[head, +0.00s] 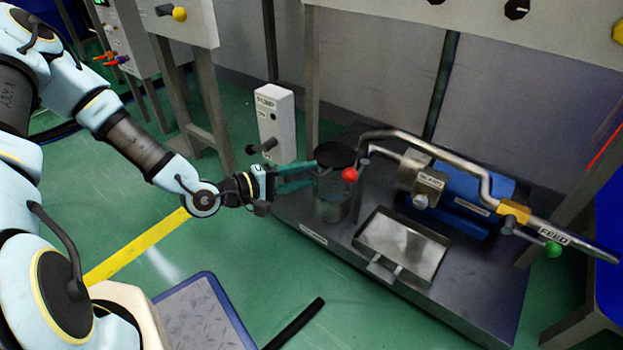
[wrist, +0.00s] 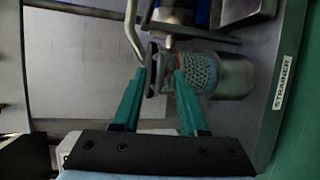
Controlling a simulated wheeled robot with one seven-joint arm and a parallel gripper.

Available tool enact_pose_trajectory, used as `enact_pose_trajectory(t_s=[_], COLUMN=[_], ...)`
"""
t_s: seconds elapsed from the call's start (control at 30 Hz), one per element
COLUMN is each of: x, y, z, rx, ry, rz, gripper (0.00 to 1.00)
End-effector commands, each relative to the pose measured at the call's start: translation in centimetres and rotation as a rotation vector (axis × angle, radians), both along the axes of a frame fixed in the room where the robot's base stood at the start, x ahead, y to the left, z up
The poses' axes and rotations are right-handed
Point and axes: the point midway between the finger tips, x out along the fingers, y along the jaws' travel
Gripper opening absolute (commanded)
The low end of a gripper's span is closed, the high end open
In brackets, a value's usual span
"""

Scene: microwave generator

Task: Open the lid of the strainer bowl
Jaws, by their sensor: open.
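The strainer bowl (head: 333,205) is a grey metal cylinder on the dark steel base, and it also shows in the wrist view (wrist: 236,76) with a mesh basket (wrist: 198,70) at its mouth. Its dark round lid (head: 336,154) is above the bowl; in the wrist view the lid (wrist: 152,54) appears edge-on, with a gap between it and the basket. My gripper (head: 313,174) has two green fingers, apart and level with the bowl's top. In the wrist view its tips (wrist: 160,78) straddle the lid's level, one beside the basket. Contact is unclear, and nothing is visibly held.
A red ball knob (head: 350,174) sits close right of the bowl. A bent feed pipe (head: 430,150) passes behind and over the blue pump (head: 465,200). An open metal tray (head: 403,245) lies in front. A white pump switch box (head: 275,122) stands behind my gripper.

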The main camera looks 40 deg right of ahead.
Motion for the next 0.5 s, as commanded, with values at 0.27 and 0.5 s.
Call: enact_pose_trajectory(t_s=[0.27,0.5], x=[-0.2,-0.2], y=[-2.0,-2.0], z=[-0.4,-0.3], rx=[0.001,0.001], ry=[-0.001,-0.001], rz=[0.001,0.001], gripper=[0.42,0.42])
